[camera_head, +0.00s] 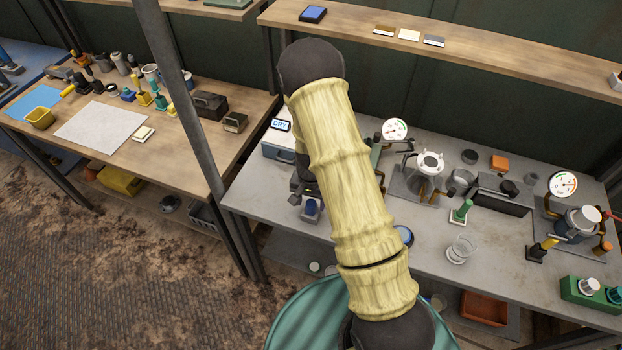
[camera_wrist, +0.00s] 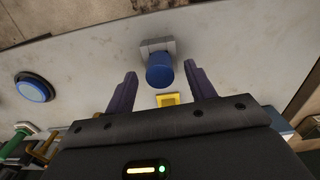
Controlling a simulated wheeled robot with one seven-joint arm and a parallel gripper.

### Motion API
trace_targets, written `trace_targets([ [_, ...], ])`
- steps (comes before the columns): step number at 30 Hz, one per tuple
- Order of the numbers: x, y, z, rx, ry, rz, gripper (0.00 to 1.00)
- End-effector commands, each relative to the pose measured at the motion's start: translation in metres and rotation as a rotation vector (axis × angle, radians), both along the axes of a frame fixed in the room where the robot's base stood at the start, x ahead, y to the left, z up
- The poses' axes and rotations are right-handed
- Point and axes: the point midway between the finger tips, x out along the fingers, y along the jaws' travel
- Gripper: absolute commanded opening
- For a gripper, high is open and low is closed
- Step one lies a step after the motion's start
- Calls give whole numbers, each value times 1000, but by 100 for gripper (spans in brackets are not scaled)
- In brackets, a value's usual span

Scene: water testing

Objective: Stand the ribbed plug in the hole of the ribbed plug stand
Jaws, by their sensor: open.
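My gripper (camera_head: 304,200) is open and points down over the left end of the grey bench. In the wrist view its two dark fingers (camera_wrist: 160,72) are spread and empty.
A round blue disc with a dark rim (camera_wrist: 36,88) lies to one side. My arm hides part of the bench.

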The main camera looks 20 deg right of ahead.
Motion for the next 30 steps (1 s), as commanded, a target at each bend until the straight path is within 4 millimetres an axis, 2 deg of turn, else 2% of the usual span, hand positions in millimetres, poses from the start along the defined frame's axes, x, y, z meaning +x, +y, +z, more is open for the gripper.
trace_targets([
  [14,1,0,75,0,-5,1,55],
  [24,1,0,138,2,-5,1,55],
  [30,0,0,160,0,-1,1,55],
])
